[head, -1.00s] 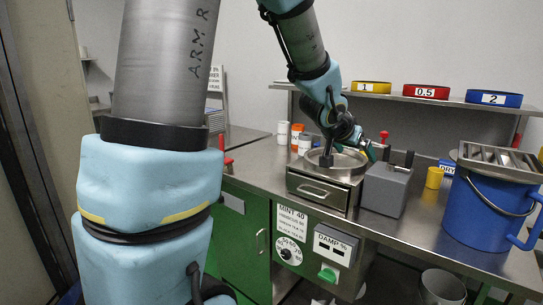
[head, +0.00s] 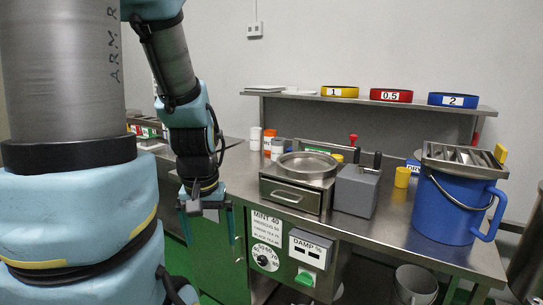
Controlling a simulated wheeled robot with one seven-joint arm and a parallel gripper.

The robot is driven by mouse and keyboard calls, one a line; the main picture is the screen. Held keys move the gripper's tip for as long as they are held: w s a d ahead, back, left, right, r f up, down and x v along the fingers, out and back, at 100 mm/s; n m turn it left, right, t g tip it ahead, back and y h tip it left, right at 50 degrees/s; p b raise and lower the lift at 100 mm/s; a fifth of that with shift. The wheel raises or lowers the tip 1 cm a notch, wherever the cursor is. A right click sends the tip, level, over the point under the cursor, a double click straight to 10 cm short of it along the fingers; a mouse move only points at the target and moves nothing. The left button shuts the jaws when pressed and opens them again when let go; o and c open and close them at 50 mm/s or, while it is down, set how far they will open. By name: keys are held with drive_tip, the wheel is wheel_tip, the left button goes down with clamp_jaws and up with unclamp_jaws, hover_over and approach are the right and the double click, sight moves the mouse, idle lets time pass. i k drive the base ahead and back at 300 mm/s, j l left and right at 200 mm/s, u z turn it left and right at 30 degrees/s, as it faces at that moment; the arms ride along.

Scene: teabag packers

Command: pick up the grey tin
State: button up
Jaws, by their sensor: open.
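No tin that is plainly grey stands out. Three small containers stand on the steel counter behind the round pan: a white one (head: 255,138), an orange-and-white one (head: 269,142) and a pale grey-white one (head: 277,149). I cannot tell for sure whether the pale one is the grey tin. My gripper (head: 208,238) points down in front of the counter's left part, left of the drawer unit. Its two teal fingers are apart. I see nothing held between them; a grey plate on the green cabinet shows behind.
The round pan (head: 307,166) sits on the drawer unit (head: 291,196), beside a grey box with levers (head: 356,191). A yellow cup (head: 402,177) and a large blue bucket (head: 447,209) stand to the right. A shelf (head: 300,94) with coloured rings runs behind.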

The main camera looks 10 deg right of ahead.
sight(277, 144)
drive_tip(key=i+l+u, duration=0.8)
drive_tip(key=l, duration=0.35)
drive_tip(key=i, duration=0.1)
